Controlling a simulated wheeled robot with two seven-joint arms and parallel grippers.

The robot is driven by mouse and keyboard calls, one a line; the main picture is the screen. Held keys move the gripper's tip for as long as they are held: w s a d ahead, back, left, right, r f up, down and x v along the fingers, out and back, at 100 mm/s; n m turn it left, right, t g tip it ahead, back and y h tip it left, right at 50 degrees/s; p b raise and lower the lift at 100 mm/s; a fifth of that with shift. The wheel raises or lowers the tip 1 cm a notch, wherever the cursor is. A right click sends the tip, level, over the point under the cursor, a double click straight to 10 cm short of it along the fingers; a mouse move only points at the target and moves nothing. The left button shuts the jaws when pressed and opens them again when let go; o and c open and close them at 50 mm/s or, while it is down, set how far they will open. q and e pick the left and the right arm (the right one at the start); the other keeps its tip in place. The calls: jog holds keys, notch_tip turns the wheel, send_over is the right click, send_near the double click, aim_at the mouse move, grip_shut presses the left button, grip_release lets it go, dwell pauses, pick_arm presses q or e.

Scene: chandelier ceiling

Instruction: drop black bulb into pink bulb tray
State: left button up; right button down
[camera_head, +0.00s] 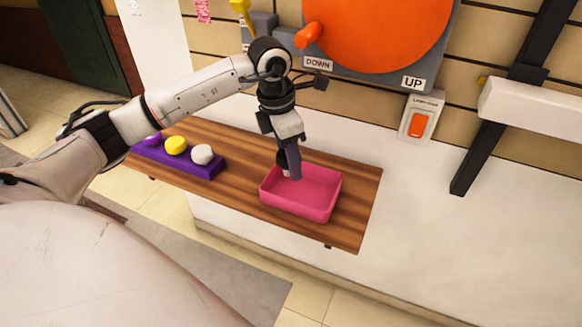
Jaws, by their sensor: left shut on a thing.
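The pink bulb tray (322,206) is an open, shallow box on the wooden shelf, and its visible inside looks empty. My left gripper (290,172) points down over the tray's back left corner. It is shut on the black bulb (281,158), which is mostly hidden behind the dark finger. A small pale part shows just below the bulb. I cannot tell whether the bulb touches the tray. My right gripper is out of view.
A purple holder (196,164) on the shelf's left carries a purple bulb (152,139), a yellow bulb (176,145) and a white bulb (202,154). The wooden shelf (240,178) is clear between holder and tray. A wall switch (418,124) and an orange disc (378,28) are behind.

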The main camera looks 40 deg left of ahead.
aim_at(302, 188)
pick_arm(q)
jog(key=shift+f, duration=0.65)
jog(key=f, duration=0.1)
jog(key=f+p, duration=0.1)
jog(key=shift+w+f, duration=0.35)
jog(key=shift+f, duration=0.15)
jog(key=shift+f+b, duration=0.6)
jog(key=shift+b, duration=0.05)
jog(key=o, duration=1)
jog(key=shift+o, duration=0.2)
jog(key=shift+r, duration=0.1)
